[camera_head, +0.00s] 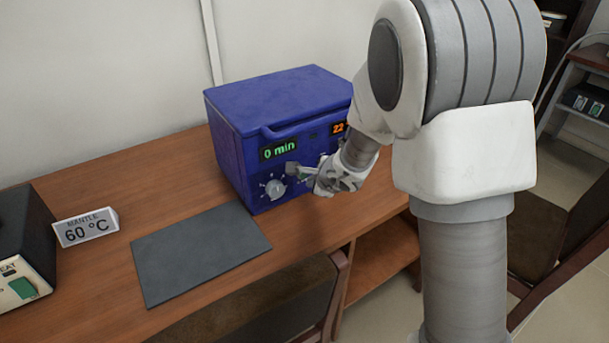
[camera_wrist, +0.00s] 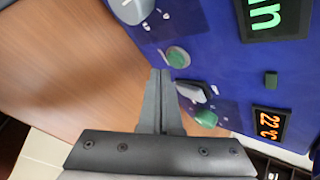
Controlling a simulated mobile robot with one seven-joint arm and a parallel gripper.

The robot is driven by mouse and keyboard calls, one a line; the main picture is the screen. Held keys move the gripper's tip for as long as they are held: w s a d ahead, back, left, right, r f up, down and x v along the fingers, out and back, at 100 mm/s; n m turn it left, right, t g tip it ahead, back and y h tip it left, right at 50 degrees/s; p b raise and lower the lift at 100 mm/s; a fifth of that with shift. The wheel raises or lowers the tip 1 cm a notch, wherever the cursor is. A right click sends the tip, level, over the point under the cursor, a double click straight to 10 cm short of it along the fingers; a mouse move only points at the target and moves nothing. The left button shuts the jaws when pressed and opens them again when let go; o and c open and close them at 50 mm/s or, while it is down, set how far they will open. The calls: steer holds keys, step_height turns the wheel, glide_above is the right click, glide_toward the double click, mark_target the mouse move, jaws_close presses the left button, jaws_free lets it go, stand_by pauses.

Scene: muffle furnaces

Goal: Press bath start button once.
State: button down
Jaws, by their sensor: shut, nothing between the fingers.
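The blue bath (camera_head: 235,165) stands on the wooden table, its front panel facing me. Its green display (camera_head: 279,149) reads 0 min, and an orange display (camera_head: 338,128) shows 22. In the wrist view the panel (camera_wrist: 225,70) has a round green button (camera_wrist: 177,57) and another green control (camera_wrist: 206,118); their labels are too small to read, so I cannot tell which is start. My gripper (camera_head: 293,169) is shut and empty at the panel. In the wrist view its fingertips (camera_wrist: 160,74) are close beside the round green button; contact cannot be told.
A pale knob (camera_head: 275,190) sits left of my gripper on the panel. A dark mat (camera_head: 200,252) lies in front of the bath. A sign (camera_head: 87,228) reading MANTLE 60 °C and a dark device (camera_head: 25,245) stand at the left. A chair (camera_head: 335,290) is at the table's front.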

stand_by(0.7)
steer(key=shift+w+a, duration=0.2)
steer(key=shift+w, duration=0.15)
steer(key=shift+w+a, duration=0.3)
steer(key=shift+w, duration=0.1)
stand_by(0.6)
steer(key=shift+b, duration=0.35)
steer(key=shift+s+d+b, duration=0.45)
steer(key=shift+s+d, duration=0.05)
steer(key=shift+s, duration=0.25)
steer(key=shift+s+d+b, duration=0.55)
steer(key=shift+s+d, duration=0.15)
steer(key=shift+s, duration=0.35)
steer(key=shift+s+d+b, duration=0.55)
steer(key=shift+s+d, duration=0.15)
steer(key=shift+s, duration=0.35)
steer(key=shift+r, duration=0.15)
